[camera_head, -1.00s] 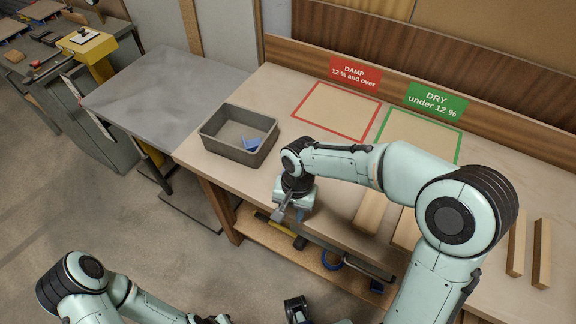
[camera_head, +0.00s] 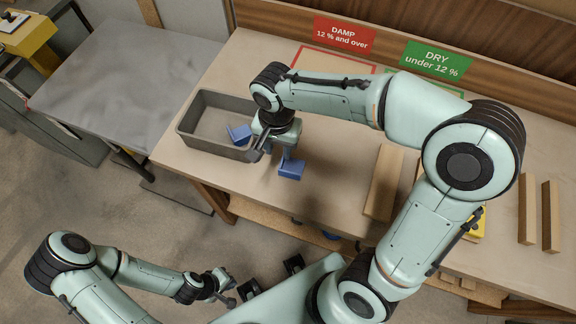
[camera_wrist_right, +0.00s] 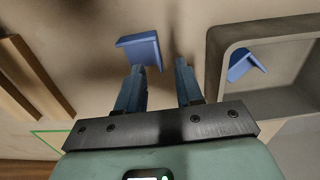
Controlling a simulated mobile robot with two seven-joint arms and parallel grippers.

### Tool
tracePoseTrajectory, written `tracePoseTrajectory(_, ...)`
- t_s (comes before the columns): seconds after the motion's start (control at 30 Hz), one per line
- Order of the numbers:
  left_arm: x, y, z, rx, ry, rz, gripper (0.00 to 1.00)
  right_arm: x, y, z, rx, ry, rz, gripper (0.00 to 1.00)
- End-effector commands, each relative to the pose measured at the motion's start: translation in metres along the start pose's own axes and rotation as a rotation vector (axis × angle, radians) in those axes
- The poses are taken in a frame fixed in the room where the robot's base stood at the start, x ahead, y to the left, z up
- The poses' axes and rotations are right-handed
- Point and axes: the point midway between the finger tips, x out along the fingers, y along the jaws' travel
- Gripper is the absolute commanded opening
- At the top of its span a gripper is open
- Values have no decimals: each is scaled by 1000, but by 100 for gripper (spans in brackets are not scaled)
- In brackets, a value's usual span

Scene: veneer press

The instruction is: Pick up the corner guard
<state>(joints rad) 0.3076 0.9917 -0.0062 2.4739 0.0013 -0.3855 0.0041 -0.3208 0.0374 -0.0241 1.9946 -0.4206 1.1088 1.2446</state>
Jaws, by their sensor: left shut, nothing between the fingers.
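A blue L-shaped corner guard (camera_head: 291,171) lies on the bench near its front edge, to the right of the grey bin. It also shows in the right wrist view (camera_wrist_right: 140,49), just beyond the fingertips. A second blue corner guard (camera_head: 239,135) is inside the bin, and shows there in the right wrist view (camera_wrist_right: 245,65). My right gripper (camera_wrist_right: 163,68) is open, its two fingers apart with nothing between them. In the head view it is partly hidden by its wrist, close to the guard on the bench. My left gripper (camera_head: 229,294) is shut and empty, low in front of the bench.
The grey bin (camera_head: 196,117) stands close left of my right gripper. Wooden strips (camera_head: 383,182) lie to the right on the bench. Red DAMP (camera_head: 344,34) and green DRY (camera_head: 436,60) signs stand at the back. A grey table (camera_head: 125,78) is at the left.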

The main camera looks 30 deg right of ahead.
Motion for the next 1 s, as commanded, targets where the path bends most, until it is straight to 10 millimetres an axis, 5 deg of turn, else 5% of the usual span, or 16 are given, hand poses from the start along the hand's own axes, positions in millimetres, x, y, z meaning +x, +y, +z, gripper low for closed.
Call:
tracePoseTrajectory(0.53,5,-2,1,0,-2,-1,0,62,7,3,-1,-1,2,36)
tracePoseTrajectory(0.87,5,-2,2,0,-2,-1,0,70,6,2,-1,0,-2,36)
tracePoseTrajectory(1.0,5,-2,2,0,-2,-1,0,69,6,2,-1,0,-2,0)
